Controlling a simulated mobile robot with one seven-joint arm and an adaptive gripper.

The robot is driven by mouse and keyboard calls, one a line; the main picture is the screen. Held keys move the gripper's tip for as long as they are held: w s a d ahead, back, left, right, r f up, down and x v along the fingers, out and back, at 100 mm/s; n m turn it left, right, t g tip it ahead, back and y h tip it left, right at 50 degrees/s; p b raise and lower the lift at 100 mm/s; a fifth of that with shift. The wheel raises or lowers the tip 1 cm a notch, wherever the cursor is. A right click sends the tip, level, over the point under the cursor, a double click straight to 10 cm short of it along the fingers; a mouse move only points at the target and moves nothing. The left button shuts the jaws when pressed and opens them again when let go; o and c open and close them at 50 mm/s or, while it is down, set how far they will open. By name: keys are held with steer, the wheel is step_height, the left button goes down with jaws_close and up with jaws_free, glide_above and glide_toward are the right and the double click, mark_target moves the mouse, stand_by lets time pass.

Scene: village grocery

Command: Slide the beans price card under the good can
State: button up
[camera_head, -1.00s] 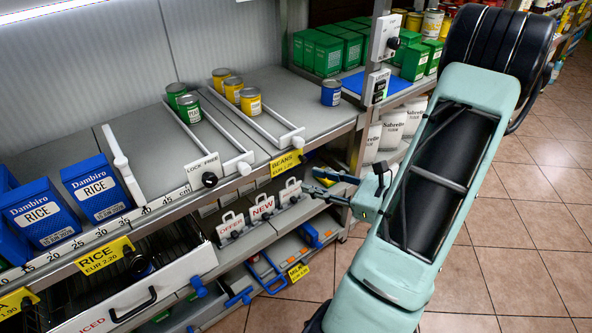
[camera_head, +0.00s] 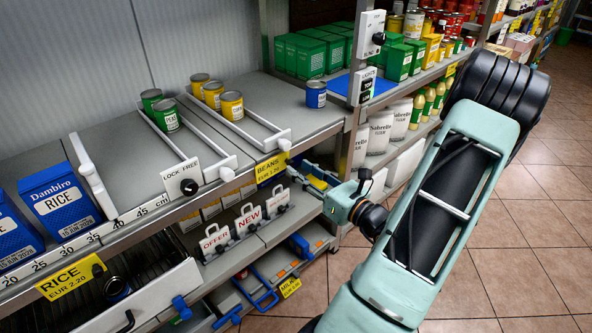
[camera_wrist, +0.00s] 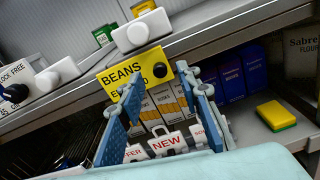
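The yellow BEANS price card (camera_head: 271,166) sits on the upper shelf's front edge, below the lane of yellow cans (camera_head: 232,105). It is large in the wrist view (camera_wrist: 120,78), with a black knob at its right end. Green cans (camera_head: 165,115) stand in the lane to the left, and a blue can (camera_head: 316,94) stands alone to the right. I cannot tell which can is the good one. My gripper (camera_wrist: 160,78) is open, its two blue fingers spread in front of the card's lower right part. No grip on the card shows.
White lane ends (camera_wrist: 140,30) stick out above the card. OFFER, NEW and similar white-handled signs (camera_head: 248,222) stand on the lower shelf. A yellow-green sponge (camera_wrist: 276,115) lies right of my fingers. The RICE card (camera_head: 71,277) is far left. A shelf post (camera_head: 350,130) stands right.

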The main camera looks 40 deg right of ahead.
mark_target(276, 169)
steer(key=shift+w+a, duration=0.1)
steer(key=shift+w, duration=1.2)
jaws_close()
